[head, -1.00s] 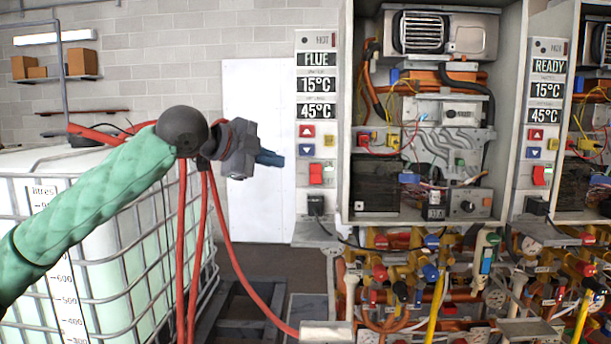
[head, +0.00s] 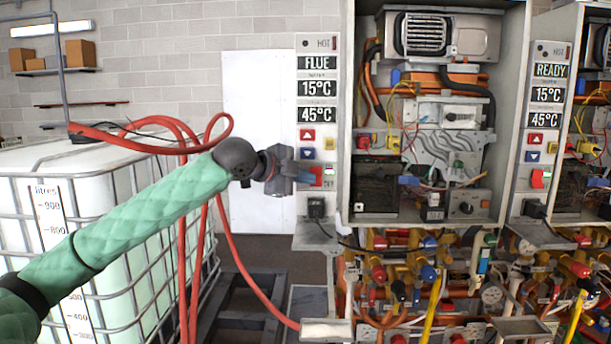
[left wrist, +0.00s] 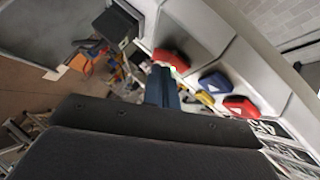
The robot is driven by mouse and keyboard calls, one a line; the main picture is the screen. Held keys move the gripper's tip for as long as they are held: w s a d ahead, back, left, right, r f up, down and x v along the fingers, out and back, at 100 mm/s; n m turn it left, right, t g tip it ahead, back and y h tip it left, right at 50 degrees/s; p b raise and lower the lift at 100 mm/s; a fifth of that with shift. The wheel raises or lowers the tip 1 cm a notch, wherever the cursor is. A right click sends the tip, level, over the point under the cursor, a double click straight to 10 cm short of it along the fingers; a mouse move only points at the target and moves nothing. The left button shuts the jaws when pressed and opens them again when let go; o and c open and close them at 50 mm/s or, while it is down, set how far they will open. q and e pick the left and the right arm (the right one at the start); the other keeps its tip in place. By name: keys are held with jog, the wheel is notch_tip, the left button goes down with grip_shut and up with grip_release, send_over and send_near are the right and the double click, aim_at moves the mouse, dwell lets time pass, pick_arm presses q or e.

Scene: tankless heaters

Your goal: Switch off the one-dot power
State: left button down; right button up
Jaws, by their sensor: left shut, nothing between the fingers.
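The left heater's control panel (head: 318,125) shows FLUE, 15°C and 45°C. Its red power switch (head: 317,171) is low on the panel, partly hidden by my left gripper (head: 307,179). The gripper is shut and empty, its blue fingertips (left wrist: 161,80) pointing at the panel beside the switch. In the left wrist view the red switch (left wrist: 172,59) is just beyond the tips; I cannot tell whether they touch. The right heater's panel (head: 545,125) reads READY, with its own red switch (head: 540,179). My right gripper is not in view.
Red (head: 307,135) and blue (head: 307,154) arrow buttons sit above the left switch. A black plug (head: 316,207) is below it. The open heater cabinet (head: 345,120) stands right of the panel. A caged white tank (head: 110,180) and red hoses are at the left.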

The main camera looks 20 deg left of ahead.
pick_arm(q)
jog(key=shift+w+f, duration=0.3)
jog(key=shift+w, duration=0.1)
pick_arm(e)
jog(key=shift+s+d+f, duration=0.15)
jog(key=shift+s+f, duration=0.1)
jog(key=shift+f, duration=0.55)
